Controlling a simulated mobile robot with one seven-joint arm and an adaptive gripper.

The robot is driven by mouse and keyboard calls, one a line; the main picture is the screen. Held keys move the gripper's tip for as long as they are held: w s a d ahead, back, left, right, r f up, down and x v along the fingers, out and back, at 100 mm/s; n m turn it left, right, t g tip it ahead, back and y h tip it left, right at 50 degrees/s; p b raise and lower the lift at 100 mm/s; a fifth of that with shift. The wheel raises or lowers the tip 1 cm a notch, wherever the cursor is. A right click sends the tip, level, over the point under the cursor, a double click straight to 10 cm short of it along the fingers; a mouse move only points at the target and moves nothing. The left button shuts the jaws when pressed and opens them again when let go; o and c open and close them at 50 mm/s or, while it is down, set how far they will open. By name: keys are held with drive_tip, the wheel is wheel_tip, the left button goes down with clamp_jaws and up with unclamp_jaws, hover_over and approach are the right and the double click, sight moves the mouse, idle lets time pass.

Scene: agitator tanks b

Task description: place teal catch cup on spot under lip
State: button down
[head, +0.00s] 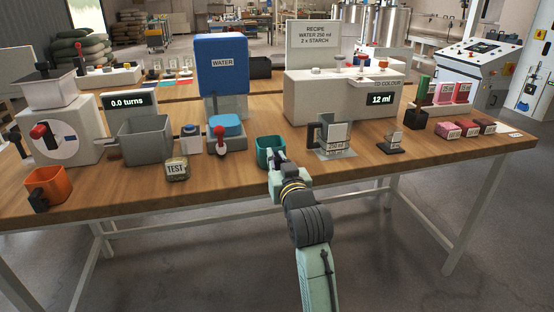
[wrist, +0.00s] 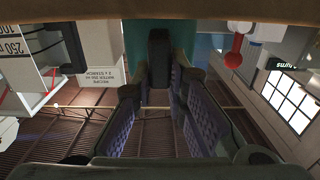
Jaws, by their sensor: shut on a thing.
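The teal catch cup (head: 266,146) is near the front edge of the wooden table, right of the water dispenser's blue-topped base (head: 226,126). My gripper (head: 278,166) is on its near side, shut on the cup's dark handle (wrist: 158,55). In the wrist view the picture is upside down, and a teal wall of the cup (wrist: 188,30) shows behind the handle at the top. I cannot tell whether the cup touches the table. A marked spot under a lip is not clearly visible; the grey open trough (head: 146,138) stands to the left.
A clear beaker (head: 335,142) stands close right of my gripper. A TEST jar (head: 176,169) and a red lever (head: 221,144) are to the left. An orange cup (head: 48,186) is at the far left front. Bare tabletop lies left of the cup along the front edge.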

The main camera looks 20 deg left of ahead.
drive_tip(key=c, duration=1.6)
unclamp_jaws()
drive_tip(key=shift+f, duration=0.15)
drive_tip(key=b+v, duration=0.3)
drive_tip(key=v, duration=0.7)
drive_tip(key=shift+s+d, duration=0.2)
drive_tip(key=shift+d, duration=0.3)
